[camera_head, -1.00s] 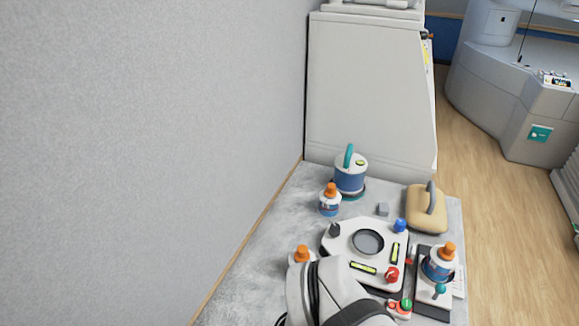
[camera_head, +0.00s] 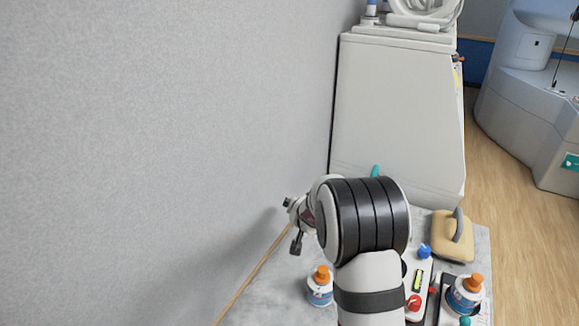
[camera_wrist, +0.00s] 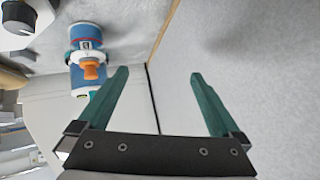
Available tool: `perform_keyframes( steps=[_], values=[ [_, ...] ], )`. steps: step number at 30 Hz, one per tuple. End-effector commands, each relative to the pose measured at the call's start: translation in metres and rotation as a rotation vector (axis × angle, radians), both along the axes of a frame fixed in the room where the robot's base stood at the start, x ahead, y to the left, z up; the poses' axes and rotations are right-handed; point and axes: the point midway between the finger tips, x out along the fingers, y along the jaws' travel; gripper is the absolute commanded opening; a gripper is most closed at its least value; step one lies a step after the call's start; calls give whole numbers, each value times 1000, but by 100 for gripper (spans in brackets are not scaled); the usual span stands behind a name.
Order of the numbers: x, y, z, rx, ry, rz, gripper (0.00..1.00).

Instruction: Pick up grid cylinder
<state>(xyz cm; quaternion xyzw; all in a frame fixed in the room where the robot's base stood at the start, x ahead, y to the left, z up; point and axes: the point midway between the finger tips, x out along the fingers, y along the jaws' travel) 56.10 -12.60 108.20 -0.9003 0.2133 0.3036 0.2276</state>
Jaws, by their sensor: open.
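My gripper (camera_wrist: 158,76) is open and empty, its two teal fingers spread apart. In the head view it reaches out to the left of my arm, near the wall and above the grey table. No thing is plainly marked as the grid cylinder. A blue and white cylinder with a teal handle (camera_head: 375,171) stands at the back of the table, but my arm hides all but the handle. In the wrist view a blue body (camera_wrist: 84,82), probably that cylinder, shows behind an orange-capped bottle (camera_wrist: 88,45), left of the fingers and partly hidden.
An orange-capped bottle (camera_head: 320,288) stands at the front left; another (camera_head: 465,294) stands at the right. A tan block with a grey handle (camera_head: 453,238) sits at the back right. My arm covers much of the white panel (camera_head: 420,262). The wall (camera_head: 180,150) borders the left.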

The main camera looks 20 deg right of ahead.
Motion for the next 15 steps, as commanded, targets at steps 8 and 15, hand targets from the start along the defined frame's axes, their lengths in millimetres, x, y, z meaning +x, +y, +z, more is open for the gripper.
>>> perform_keyframes(
  steps=[8, 15],
  values=[
    [11, -138, -98, -405, -67, -337, 100],
    [22, -164, -113, -441, -65, -362, 100]
  ],
)
